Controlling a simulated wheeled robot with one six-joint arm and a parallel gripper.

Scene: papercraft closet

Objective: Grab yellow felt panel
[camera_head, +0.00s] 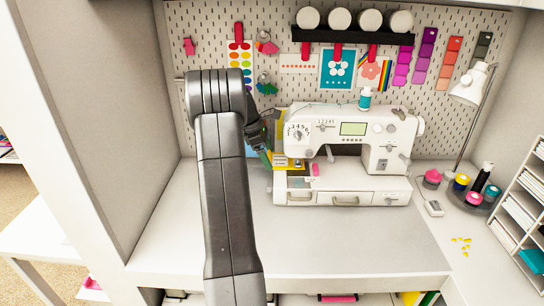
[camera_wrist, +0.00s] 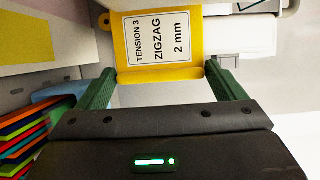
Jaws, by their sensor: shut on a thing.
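The yellow felt panel (camera_wrist: 157,40) bears a white label reading "TENSION 3 ZIGZAG 2 mm". In the wrist view its near end sits between the green fingertips of my gripper (camera_wrist: 160,71), which is shut on it, one finger at each side edge. In the head view the panel (camera_head: 283,167) shows small at the left end of the white sewing machine (camera_head: 345,135), partly hidden by my gripper (camera_head: 267,153). I cannot tell whether the panel still touches the machine.
A pegboard (camera_head: 215,25) with hanging swatches stands behind. A lamp (camera_head: 470,85), spools (camera_head: 460,182) and a paper rack (camera_head: 520,205) are at the right. Colored sheets (camera_wrist: 22,130) lie close left of my gripper in the wrist view. The front of the desk (camera_head: 330,240) is clear.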

